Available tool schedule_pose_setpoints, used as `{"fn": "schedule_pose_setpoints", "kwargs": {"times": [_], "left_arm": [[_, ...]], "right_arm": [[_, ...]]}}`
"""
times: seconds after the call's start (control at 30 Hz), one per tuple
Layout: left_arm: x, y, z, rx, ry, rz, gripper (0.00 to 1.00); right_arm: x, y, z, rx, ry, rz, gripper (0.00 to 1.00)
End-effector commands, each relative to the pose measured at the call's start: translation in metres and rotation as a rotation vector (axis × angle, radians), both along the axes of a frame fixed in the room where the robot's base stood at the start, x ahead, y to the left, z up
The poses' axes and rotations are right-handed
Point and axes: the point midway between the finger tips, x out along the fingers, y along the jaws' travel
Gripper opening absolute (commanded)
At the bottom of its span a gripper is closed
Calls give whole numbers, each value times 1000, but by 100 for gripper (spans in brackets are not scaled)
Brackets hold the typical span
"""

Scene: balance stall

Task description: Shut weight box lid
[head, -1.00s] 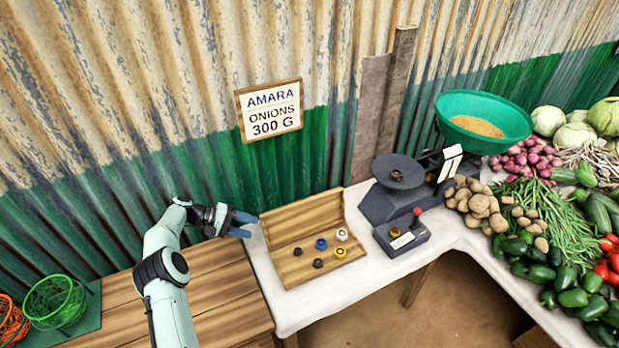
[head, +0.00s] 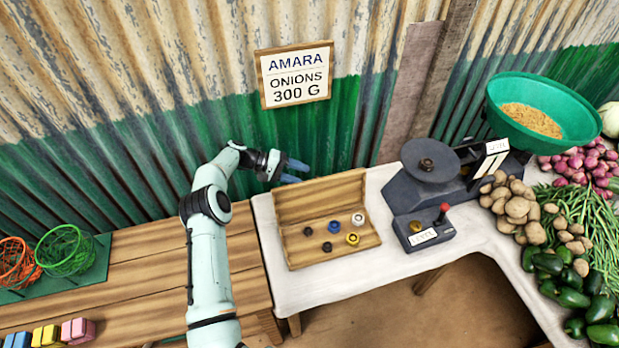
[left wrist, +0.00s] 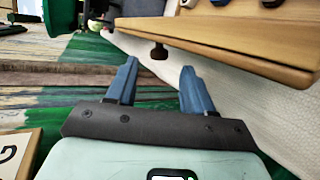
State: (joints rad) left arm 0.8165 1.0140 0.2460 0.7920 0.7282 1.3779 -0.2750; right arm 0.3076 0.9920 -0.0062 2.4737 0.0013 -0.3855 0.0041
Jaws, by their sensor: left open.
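The wooden weight box (head: 292,258) stands open on the white cloth, with several small weights inside, among them a blue one (head: 337,231), a yellow one (head: 352,239) and dark ones. Its lid (head: 320,193) is raised, leaning up along the back. My left gripper (head: 296,171) is open and empty, just behind and above the lid's upper left corner. In the left wrist view, its blue fingers (left wrist: 157,82) point toward a wooden edge (left wrist: 225,45) with a dark knob (left wrist: 158,52) sticking out from it; no contact shows. My right gripper is out of view.
A dark scale (head: 430,185) with a green pan (head: 545,110) stands right of the box, with a small lever unit (head: 422,230) in front. A corrugated wall (head: 340,130) rises close behind. A slatted wooden bench (head: 140,255) lies to the left.

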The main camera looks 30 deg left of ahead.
Motion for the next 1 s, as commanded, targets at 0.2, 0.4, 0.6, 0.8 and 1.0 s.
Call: {"fn": "schedule_pose_setpoints", "kwargs": {"times": [0.2, 0.4, 0.6, 0.8, 1.0], "left_arm": [[17, -25, -12, 0, -2, -1, 52], [21, -33, -17, 0, -1, 1, 52], [21, -33, -17, 0, 0, 1, 52], [21, -33, -17, 1, -1, 0, 0], [21, -32, -17, 3, -2, 0, 0]], "right_arm": [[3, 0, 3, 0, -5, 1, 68], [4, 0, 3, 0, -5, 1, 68], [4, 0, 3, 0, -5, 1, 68], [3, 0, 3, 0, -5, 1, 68], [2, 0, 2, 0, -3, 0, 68]]}}
